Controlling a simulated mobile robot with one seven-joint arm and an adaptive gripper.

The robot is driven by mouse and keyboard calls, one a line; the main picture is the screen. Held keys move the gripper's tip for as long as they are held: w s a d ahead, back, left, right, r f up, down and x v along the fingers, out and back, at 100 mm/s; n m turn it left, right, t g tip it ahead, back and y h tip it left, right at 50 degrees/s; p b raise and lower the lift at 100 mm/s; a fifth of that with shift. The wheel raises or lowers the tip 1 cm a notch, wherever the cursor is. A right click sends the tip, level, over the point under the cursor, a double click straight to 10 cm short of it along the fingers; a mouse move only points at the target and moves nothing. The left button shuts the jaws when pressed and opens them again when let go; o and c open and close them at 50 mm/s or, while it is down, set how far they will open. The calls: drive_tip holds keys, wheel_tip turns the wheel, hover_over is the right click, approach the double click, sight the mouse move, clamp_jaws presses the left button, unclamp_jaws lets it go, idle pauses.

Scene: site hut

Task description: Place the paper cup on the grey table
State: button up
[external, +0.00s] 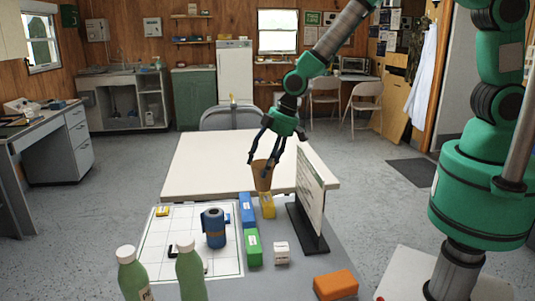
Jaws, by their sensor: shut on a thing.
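A tan paper cup (263,180) shows near the centre of the external view. My gripper (264,160) points down with its fingers closed around the cup's upper part. The cup looks upright and seems held up, near the far edge of the grey table (275,283). It overlaps the near edge of the white table behind in the picture. A yellow box (267,207) stands just below it in the picture. I cannot tell the exact gap between the cup and the surface under it.
A blue box (247,210), a green box (253,247), a small white box (281,252) and an upright panel (311,200) crowd nearby. A blue mug (214,227) stands on a white gridded mat (160,245). Green bottles (190,272) and an orange block (336,285) are in front. The white table (205,165) is clear.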

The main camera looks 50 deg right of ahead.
drive_tip(key=s+a+r+n+g, duration=0.1)
drive_tip(key=s+a+n, duration=0.2)
drive_tip(key=s+a, duration=0.4)
drive_tip(key=s+a+r+n+g+y+p, duration=0.1)
drive_tip(key=s+a, duration=0.7)
drive_tip(key=a, duration=1)
drive_tip(key=s+a+r+n, duration=0.1)
drive_tip(key=s+a+n, duration=0.3)
drive_tip(key=s+a, duration=0.4)
drive_tip(key=a, duration=0.5)
drive_tip(key=shift+s+n+g+y, duration=0.2)
drive_tip(key=shift+n+g+y, duration=0.1)
drive_tip(key=shift+g, duration=0.1)
drive_tip(key=shift+d+f, duration=0.1)
drive_tip(key=shift+f, duration=0.05)
wheel_tip(320, 180, down, 6)
drive_tip(key=shift+b, duration=0.35)
drive_tip(key=shift+f+b, duration=0.35)
drive_tip(key=shift+f, duration=1.5)
drive_tip(key=shift+c, duration=0.2)
drive_tip(key=shift+f, duration=0.15)
drive_tip(key=o, duration=0.8)
